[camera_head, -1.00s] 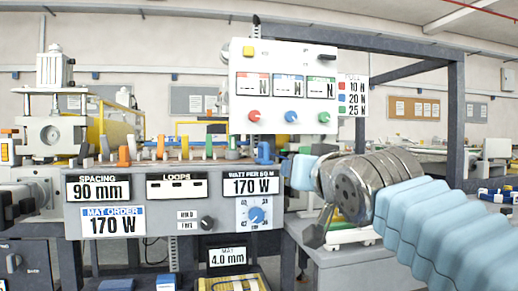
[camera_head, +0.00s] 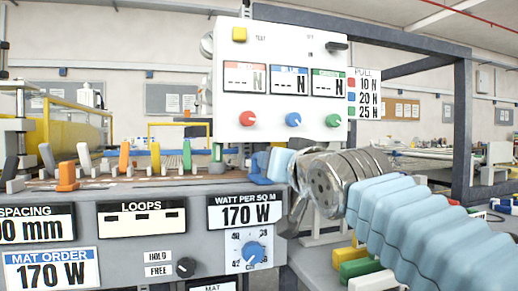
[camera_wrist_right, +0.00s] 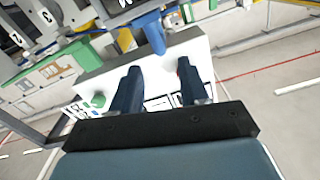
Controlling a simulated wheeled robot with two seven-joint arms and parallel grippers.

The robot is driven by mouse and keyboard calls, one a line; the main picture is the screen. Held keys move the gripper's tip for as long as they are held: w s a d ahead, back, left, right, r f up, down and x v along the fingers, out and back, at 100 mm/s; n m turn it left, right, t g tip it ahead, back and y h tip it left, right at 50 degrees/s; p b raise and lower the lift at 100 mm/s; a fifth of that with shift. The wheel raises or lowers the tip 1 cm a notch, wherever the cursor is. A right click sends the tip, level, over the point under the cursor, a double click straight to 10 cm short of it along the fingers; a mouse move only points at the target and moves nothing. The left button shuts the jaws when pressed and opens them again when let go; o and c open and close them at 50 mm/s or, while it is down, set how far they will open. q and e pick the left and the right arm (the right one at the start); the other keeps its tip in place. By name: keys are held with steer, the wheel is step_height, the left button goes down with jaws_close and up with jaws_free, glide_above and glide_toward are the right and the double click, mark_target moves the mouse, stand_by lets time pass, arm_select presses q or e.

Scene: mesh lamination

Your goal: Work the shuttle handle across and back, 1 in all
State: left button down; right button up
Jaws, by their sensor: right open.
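A row of coloured upright pegs and tabs stands along the top of the grey machine (camera_head: 180,196) in the head view. Among them an orange block (camera_head: 67,177) sits at the front edge, and a blue piece (camera_head: 262,167) stands at the right end. I cannot tell for certain which is the shuttle handle. My right arm comes in from the right, its wrist over the machine's right end, with its fingers mostly hidden there. In the right wrist view my right gripper (camera_wrist_right: 155,72) is open and empty; a blue rounded piece (camera_wrist_right: 152,35) lies just beyond the fingertips. My left gripper is out of view.
A white panel (camera_head: 270,55) with three N displays and coloured buttons rises behind the machine. The front carries a blue dial (camera_head: 253,252) and a black hold/free knob (camera_head: 186,267). Coloured blocks (camera_head: 362,268) lie below my right arm. A dark frame post (camera_head: 462,125) stands at right.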

steer(key=p+x, duration=0.5)
steer(key=x, duration=0.4)
steer(key=shift+w+r, duration=0.1)
steer(key=shift+w, duration=0.15)
steer(key=shift+w+a+p, duration=0.25)
steer(key=shift+w+p, duration=0.1)
steer(key=shift+w, duration=0.1)
jaws_close()
